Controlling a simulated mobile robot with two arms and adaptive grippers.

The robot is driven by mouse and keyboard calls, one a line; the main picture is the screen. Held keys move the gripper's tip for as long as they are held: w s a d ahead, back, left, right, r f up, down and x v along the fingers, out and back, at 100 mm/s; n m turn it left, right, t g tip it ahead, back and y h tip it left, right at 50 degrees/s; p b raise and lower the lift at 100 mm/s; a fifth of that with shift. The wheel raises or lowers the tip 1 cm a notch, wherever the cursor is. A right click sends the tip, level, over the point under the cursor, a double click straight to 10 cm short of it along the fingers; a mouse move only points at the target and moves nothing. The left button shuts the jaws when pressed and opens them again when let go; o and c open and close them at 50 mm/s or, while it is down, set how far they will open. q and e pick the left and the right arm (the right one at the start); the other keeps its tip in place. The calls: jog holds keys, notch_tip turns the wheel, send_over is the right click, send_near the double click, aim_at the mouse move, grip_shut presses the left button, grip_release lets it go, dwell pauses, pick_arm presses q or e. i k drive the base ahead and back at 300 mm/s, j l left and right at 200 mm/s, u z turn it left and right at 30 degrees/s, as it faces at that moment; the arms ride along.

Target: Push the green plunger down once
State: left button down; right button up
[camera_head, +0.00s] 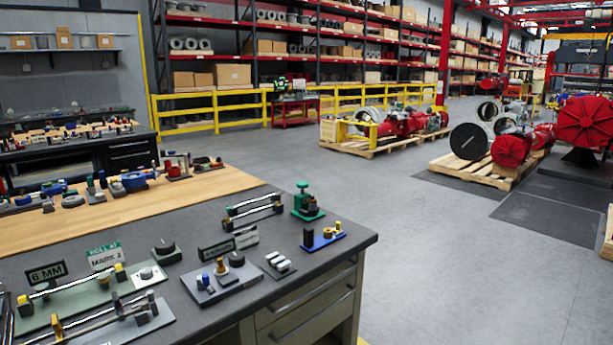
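The green plunger (302,186) stands upright on a green base near the far right corner of the dark workbench top (362,238). Its round green cap is at the top, raised above the base. Nothing touches it. Neither of my grippers shows in the head view.
Beside the plunger lie a rod fixture (253,211) and a blue plate with small pegs (323,238). Nearer are a grey plate with knobs (222,278), small signs, and a green plate with rods (70,303). Open floor (440,270) lies right of the bench.

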aim_at(301, 185)
jog(key=i+l+u, duration=0.3)
jog(key=i+l, duration=1.3)
jog(key=l, duration=0.15)
